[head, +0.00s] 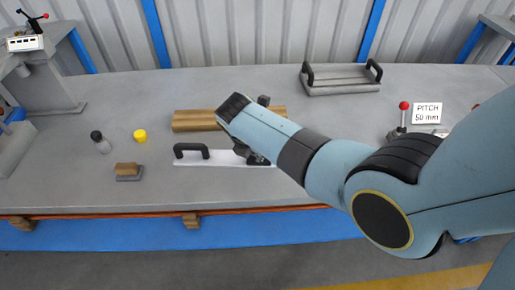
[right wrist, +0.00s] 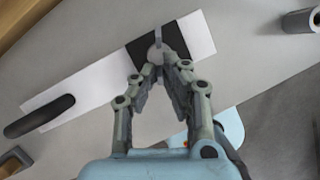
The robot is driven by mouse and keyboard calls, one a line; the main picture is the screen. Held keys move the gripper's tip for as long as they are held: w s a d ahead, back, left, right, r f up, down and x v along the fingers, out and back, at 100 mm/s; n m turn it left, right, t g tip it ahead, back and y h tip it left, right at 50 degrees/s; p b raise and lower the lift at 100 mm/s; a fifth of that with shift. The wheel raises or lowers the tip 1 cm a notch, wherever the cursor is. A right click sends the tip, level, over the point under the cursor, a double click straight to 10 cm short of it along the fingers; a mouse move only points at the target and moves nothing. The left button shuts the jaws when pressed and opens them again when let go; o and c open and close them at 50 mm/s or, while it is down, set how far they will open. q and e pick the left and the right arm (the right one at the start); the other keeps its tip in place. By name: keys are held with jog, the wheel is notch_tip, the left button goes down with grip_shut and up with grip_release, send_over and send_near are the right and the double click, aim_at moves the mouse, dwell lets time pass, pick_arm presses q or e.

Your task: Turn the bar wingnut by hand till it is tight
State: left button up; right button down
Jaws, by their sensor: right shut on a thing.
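The bar wingnut (right wrist: 158,40) is a small grey piece with a narrow bar, on a dark patch (right wrist: 178,40) of a long white plate (right wrist: 95,88). The plate also shows in the head view (head: 222,161), with a black handle (head: 190,151) at its left end. My right gripper (right wrist: 161,64) is shut on the wingnut, with its fingertips at either side of it. The fingers partly cover the wingnut. In the head view my right arm hides the wingnut, and my right gripper (head: 250,156) shows only partly. My left gripper is not in view.
A brown block (head: 195,121) lies just behind the plate. A grey frame with two black handles (head: 340,84) stands at the back. A red-knobbed lever (head: 403,112) is at right. A brush (head: 128,171), yellow cap (head: 140,136) and small bottle (head: 101,143) stand left.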

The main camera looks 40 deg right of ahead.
jog(key=m, duration=0.1)
jog(key=m+g, duration=0.1)
jog(key=m, duration=0.1)
jog(key=shift+w+a, duration=0.15)
jog(key=shift+w, duration=0.2)
jog(key=m+b, duration=0.1)
jog(key=m+g, duration=0.1)
jog(key=m, duration=0.1)
jog(key=shift+w+f+m+g+h+b, duration=0.1)
jog(key=shift+w+m+g+h+b, duration=0.2)
jog(key=shift+w+b, duration=0.1)
jog(key=m+b, duration=0.1)
jog(key=m, duration=0.1)
jog(key=w+m+g+b, duration=0.1)
jog(key=m+b, duration=0.1)
jog(key=shift+m+g, duration=0.3)
jog(key=m+b, duration=0.1)
jog(key=m+g+y+b, duration=0.1)
jog(key=m+b, duration=0.1)
jog(key=m, duration=0.1)
jog(key=shift+w+d+g, duration=0.3)
jog(key=shift+d, duration=0.1)
jog(key=shift+y, duration=0.3)
jog(key=c, duration=1.5)
grip_release()
jog(key=shift+o, duration=0.2)
